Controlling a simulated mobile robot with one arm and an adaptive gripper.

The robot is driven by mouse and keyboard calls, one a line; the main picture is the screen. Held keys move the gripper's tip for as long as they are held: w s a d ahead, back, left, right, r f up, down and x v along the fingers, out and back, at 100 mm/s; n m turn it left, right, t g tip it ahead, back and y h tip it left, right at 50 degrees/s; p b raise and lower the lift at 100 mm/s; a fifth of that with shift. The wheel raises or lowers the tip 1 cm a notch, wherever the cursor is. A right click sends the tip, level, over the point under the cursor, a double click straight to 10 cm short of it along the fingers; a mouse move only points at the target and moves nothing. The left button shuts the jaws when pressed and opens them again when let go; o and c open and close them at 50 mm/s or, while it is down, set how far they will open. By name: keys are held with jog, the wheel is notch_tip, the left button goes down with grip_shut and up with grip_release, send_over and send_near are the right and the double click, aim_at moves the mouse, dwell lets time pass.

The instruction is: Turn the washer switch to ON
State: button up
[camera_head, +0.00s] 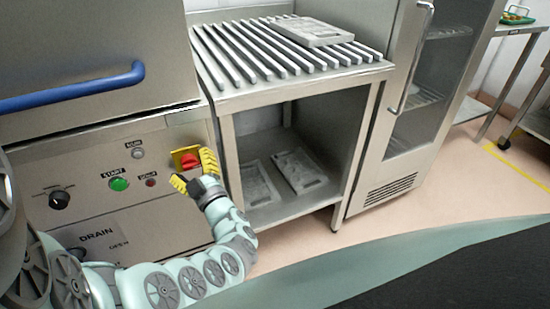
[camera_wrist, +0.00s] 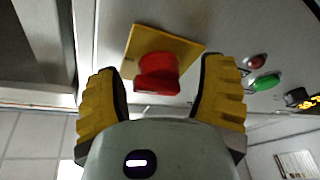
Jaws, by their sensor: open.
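The washer switch is a red knob (camera_head: 189,160) on a yellow plate (camera_head: 178,153) at the right end of the washer's front panel. In the wrist view the red knob (camera_wrist: 157,73) stands out from the yellow plate (camera_wrist: 188,45). My gripper (camera_head: 194,172) has yellow ribbed fingers and is at the switch. In the wrist view my gripper (camera_wrist: 160,88) is open, with one finger left and one right of the knob and visible gaps on both sides. The fingers do not appear to touch the knob. I cannot read any ON or OFF marking by it.
The washer panel (camera_head: 100,165) also bears a green START button (camera_head: 119,184), a small red button (camera_head: 151,182), a pale lamp (camera_head: 137,153) and a black dial (camera_head: 60,200). A blue handle (camera_head: 75,90) juts out above. A slatted steel table (camera_head: 228,85) stands close at right.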

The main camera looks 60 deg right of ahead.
jog(key=v, duration=1.1)
jog(key=shift+s, duration=0.35)
